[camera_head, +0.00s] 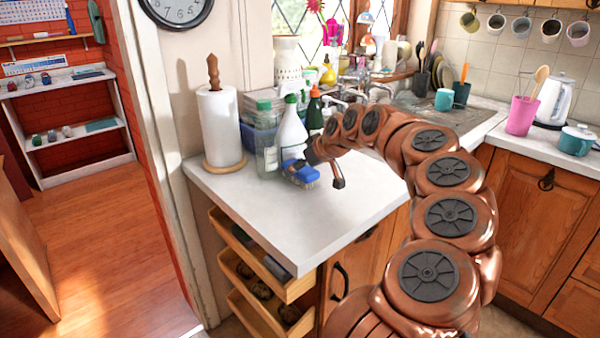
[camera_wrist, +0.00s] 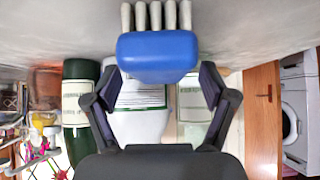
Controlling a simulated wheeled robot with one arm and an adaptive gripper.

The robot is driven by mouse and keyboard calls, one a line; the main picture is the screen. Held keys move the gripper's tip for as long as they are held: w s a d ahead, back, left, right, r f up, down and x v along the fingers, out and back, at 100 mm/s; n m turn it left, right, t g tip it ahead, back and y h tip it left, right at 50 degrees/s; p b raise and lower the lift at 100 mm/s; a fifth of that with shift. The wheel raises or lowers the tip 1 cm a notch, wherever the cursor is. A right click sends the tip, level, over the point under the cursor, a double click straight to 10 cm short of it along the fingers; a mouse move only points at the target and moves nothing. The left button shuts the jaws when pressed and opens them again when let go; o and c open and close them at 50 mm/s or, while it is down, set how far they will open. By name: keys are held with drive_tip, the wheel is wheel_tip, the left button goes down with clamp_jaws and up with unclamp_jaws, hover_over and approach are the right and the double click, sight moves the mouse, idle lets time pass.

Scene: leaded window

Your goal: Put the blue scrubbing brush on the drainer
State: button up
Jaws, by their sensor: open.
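The blue scrubbing brush (camera_head: 302,173) lies on the white counter beside the bottles, its pale bristles showing below the blue block. In the wrist view the brush (camera_wrist: 157,55) sits centred between my fingers, with its bristle tufts toward the top of the picture. My gripper (camera_head: 318,172) is open at the brush, a finger to each side; the wrist view (camera_wrist: 160,85) shows gaps between both fingers and the block. The metal drainer (camera_head: 437,117) by the sink is at the back right, partly hidden by my arm.
A white spray bottle (camera_head: 291,132), a clear green-capped bottle (camera_head: 266,145) and a dark green bottle (camera_head: 315,112) stand close behind the brush. A paper towel roll (camera_head: 220,125) is left. The counter front (camera_head: 290,225) is clear. A teal cup (camera_head: 444,100) stands near the drainer.

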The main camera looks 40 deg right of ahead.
drive_tip(key=shift+w+f, duration=0.45)
drive_tip(key=c, duration=1.4)
drive_tip(key=shift+r, duration=0.1)
drive_tip(key=shift+r, duration=1.75)
drive_tip(key=shift+s+a+b, duration=0.4)
drive_tip(key=shift+s+a, duration=0.1)
drive_tip(key=shift+s, duration=0.25)
drive_tip(key=s+a+b, duration=0.1)
drive_tip(key=s+a, duration=0.1)
drive_tip(key=s, duration=0.2)
drive_tip(key=s+a+r, duration=0.1)
drive_tip(key=s+a, duration=0.2)
drive_tip(key=s, duration=0.1)
drive_tip(key=s+a+b, duration=0.1)
drive_tip(key=s+a, duration=0.2)
drive_tip(key=shift+s+r+b, duration=0.2)
drive_tip(key=shift+s+b, duration=0.1)
drive_tip(key=shift+s, duration=0.1)
